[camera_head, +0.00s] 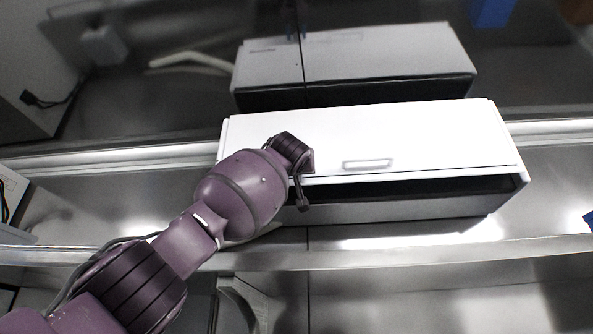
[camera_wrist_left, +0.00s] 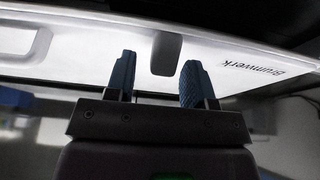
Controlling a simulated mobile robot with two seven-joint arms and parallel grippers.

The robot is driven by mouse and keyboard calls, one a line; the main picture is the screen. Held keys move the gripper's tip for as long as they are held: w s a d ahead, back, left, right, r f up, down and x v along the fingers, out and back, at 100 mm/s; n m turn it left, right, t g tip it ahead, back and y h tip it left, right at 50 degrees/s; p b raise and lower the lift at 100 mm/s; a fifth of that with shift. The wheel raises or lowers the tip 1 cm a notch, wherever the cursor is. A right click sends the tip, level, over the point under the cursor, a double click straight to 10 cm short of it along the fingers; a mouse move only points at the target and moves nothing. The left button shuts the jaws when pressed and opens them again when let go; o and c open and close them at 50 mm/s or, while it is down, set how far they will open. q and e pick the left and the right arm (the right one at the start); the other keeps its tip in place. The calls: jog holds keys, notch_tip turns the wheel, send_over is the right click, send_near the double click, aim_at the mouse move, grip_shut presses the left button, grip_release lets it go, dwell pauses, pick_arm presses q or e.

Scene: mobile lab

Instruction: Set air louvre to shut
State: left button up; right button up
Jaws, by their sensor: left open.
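A white box-shaped unit (camera_head: 420,130) stands on the bench in the head view, with a dark opening (camera_head: 430,190) along its lower front. In the left wrist view, its white front panel (camera_wrist_left: 90,55) bears the lettering "Brumwerk" and a rounded grey tab (camera_wrist_left: 165,53). I cannot tell for sure whether this tab is the louvre's lever. My left gripper (camera_wrist_left: 159,62) is open, its two blue fingers on either side of the tab, apart from each other. Whether they touch it is unclear. In the head view my own wrist hides the fingers and tab. My right gripper is not in view.
A shallow outlined recess (camera_head: 367,164) lies on the front panel, right of my arm. A glossy dark wall behind mirrors the unit. A metal rail (camera_head: 420,243) runs along the front.

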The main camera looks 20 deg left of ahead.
pick_arm(q)
jog(key=shift+w+a+r, duration=0.1)
jog(key=shift+w+r, duration=0.1)
jog(key=shift+w, duration=0.15)
jog(key=shift+w+a+p, duration=0.1)
jog(key=shift+w+p, duration=0.2)
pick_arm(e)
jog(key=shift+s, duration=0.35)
